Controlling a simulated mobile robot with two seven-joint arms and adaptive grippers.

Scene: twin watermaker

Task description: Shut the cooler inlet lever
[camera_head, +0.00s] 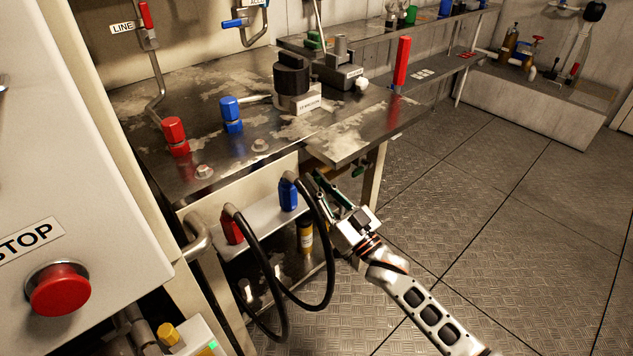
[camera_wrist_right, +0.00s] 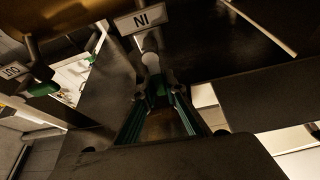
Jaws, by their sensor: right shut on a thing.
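My right gripper (camera_head: 326,190) reaches in under the front right corner of the steel bench. In the right wrist view its two teal-lined fingers (camera_wrist_right: 158,98) are closed around the end of a lever. The lever hangs by a grey stem with a round joint (camera_wrist_right: 151,63), right by a plate marked "NI" (camera_wrist_right: 140,21), which looks like "IN" seen upside down. The fingers cover most of its handle, and its exact angle is hard to tell. A second lever with a green grip (camera_wrist_right: 42,89) sits apart at the left under another small plate. My left gripper is not in view.
Two black hoses hang from a red (camera_head: 231,228) and a blue connector (camera_head: 289,193) close to my right gripper's left. A yellow-topped cylinder (camera_head: 305,237) stands on the shelf below. A red stop button (camera_head: 58,289) is at lower left. The floor (camera_head: 480,230) at right is clear.

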